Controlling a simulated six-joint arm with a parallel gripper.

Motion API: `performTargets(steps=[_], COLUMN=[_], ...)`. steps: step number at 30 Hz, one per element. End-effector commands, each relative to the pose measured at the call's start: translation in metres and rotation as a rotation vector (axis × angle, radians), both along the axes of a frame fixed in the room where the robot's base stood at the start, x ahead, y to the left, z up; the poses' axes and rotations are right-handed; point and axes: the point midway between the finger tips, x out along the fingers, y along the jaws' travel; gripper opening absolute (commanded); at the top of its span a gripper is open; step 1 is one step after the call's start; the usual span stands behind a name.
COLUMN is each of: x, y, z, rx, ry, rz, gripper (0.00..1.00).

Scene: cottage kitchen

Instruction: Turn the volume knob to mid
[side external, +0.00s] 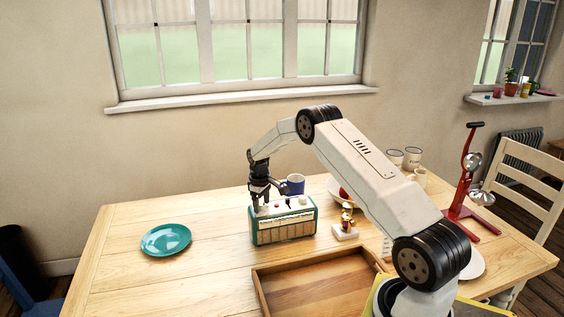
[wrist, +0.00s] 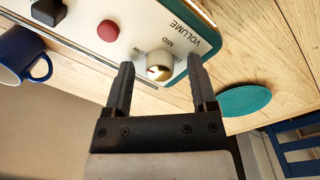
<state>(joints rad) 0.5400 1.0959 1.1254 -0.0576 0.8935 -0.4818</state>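The radio (side external: 284,222) is a teal box with a cream top and stands on the wooden table. In the wrist view its top panel (wrist: 128,32) carries the word VOLUME and the marks LOW and MID; the third mark is partly hidden. The volume knob (wrist: 159,67) is round and pale with a red pointer line, which points towards the LOW side. My gripper (wrist: 162,68) is open, with one finger on either side of the knob and gaps showing between. In the side view my gripper (side external: 260,204) is over the left end of the radio, and the knob is hidden.
On the panel are a red button (wrist: 108,31) and a dark switch (wrist: 48,10). A blue mug (side external: 295,184) stands just behind the radio. A teal plate (side external: 166,239) lies to the left, a small gold-topped object (side external: 346,229) to the right, and a wooden tray (side external: 262,291) in front.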

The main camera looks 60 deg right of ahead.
Motion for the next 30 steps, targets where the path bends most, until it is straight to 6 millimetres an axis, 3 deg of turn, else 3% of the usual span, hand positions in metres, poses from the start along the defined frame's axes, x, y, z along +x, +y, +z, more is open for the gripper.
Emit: performTargets(steps=[1,6,7,20,30], x=[0.0001,0.0001,0.0001,0.0003,0.0006], y=[0.0000,0.0000,0.0000,0.0000,0.0001], z=[0.0002,0.0004,0.0004,0.0005,0.0007], rx=[0.000,0.000,0.000,0.000,-0.001], ry=[0.000,0.000,0.000,0.001,0.002], rz=[0.000,0.000,0.000,-0.047,-0.243], gripper=[0.58,0.04,0.00,0.00,0.00])
